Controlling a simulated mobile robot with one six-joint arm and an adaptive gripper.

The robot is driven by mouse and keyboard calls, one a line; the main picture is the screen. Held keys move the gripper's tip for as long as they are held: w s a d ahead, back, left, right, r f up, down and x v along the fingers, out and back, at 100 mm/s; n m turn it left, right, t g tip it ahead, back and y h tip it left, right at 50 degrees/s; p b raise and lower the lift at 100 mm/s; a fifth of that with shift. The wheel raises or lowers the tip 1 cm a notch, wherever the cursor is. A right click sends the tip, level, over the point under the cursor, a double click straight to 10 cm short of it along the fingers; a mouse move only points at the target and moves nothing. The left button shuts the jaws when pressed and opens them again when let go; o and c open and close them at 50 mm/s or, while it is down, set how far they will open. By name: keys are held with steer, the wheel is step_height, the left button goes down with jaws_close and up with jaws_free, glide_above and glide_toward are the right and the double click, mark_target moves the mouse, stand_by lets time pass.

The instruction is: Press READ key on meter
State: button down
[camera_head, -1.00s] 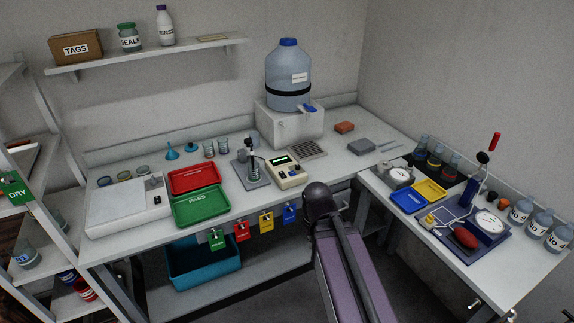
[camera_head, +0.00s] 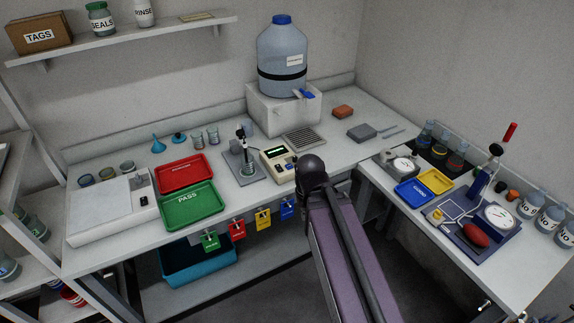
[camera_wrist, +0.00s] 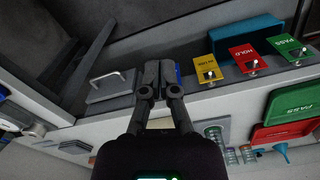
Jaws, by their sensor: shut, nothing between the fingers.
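The meter (camera_head: 278,160) is a cream box with a dark green-lit display and small keys. It stands on the bench in the head view, left of my arm's dark joint, which covers its right edge. The READ key is too small to pick out. A probe stand (camera_head: 242,165) with a beaker is just left of the meter. My gripper (camera_wrist: 157,68) is shut and empty in the wrist view, over the bench's front edge near the hanging tags. It cannot be made out in the head view.
Green PASS tray (camera_head: 192,205) and red tray (camera_head: 183,172) lie left of the stand. Coloured tags (camera_head: 263,219) hang on the bench front. A water carboy (camera_head: 284,60) stands behind the meter. The right-hand bench (camera_head: 500,268) is crowded with bottles and instruments.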

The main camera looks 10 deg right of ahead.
steer(key=shift+w+d, duration=0.1)
steer(key=shift+w, duration=0.05)
step_height(320, 180, up, 6)
steer(key=f+m+t+h, duration=0.1)
steer(key=m+t+h, duration=0.25)
steer(key=h, duration=0.45)
glide_above(288, 166)
steer(key=shift+r+t, duration=0.25)
steer(key=shift+t, duration=0.2)
steer(key=shift+f, duration=0.2)
step_height(288, 166, down, 8)
steer(key=b, duration=0.9)
steer(key=shift+f, duration=0.2)
